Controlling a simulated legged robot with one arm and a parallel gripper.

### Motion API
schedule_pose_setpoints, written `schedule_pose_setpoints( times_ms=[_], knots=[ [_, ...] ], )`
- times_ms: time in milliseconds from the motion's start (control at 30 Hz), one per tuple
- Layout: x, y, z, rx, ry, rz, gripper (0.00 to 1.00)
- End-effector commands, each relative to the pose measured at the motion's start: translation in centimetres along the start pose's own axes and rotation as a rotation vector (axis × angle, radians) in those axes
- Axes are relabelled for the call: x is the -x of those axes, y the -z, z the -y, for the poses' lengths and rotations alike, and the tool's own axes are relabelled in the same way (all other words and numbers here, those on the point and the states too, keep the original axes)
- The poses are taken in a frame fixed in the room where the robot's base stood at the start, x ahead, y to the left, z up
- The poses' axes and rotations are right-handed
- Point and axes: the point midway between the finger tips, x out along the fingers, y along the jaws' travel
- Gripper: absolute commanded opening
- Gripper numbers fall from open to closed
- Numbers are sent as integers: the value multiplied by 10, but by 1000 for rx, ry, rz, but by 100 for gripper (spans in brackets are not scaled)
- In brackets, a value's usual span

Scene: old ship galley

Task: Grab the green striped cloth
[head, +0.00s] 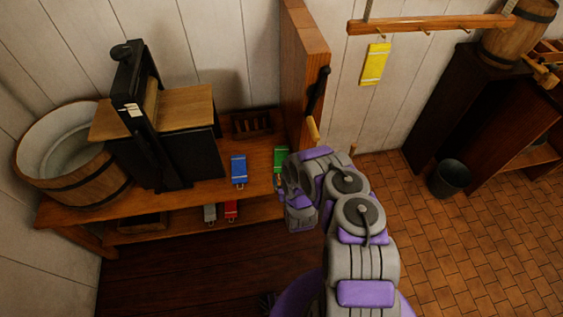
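The green striped cloth (280,157) lies at the right end of the wooden shelf top, just left of the upright wooden panel. Its lower part is partly hidden by my arm. My gripper (300,214) is at the end of my grey and purple arm, which bends down in front of the shelf, just right of and below the cloth. Its fingers do not show clearly, so I cannot tell whether it is open or touching anything.
A blue cloth (239,169) lies left of the green one. A red cloth (231,210) and a grey cloth (210,213) are on the lower shelf. A black press (150,120) and wooden tub (75,160) stand left. A yellow cloth (375,64) hangs from a rail.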

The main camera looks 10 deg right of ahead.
Motion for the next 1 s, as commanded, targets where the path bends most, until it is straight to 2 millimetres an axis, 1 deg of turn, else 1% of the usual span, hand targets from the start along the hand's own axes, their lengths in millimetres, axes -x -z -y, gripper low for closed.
schedule_pose_setpoints(
  times_ms=[33,100,200,300,467,533,700,800,900,1000],
  knots=[
    [-11,-2,-1,-3,-2,-4,92],
    [-23,0,-1,-2,-2,-6,92],
    [-33,-2,0,-1,0,0,92],
    [-40,0,0,-1,0,-2,92],
    [-47,1,0,-1,0,-2,92],
    [-53,1,0,-1,0,-2,92],
    [-77,3,1,-1,0,-4,92],
    [-88,2,0,-1,-1,-1,92],
    [-93,3,0,1,-1,0,92],
    [-94,4,0,1,0,1,92]
  ],
)
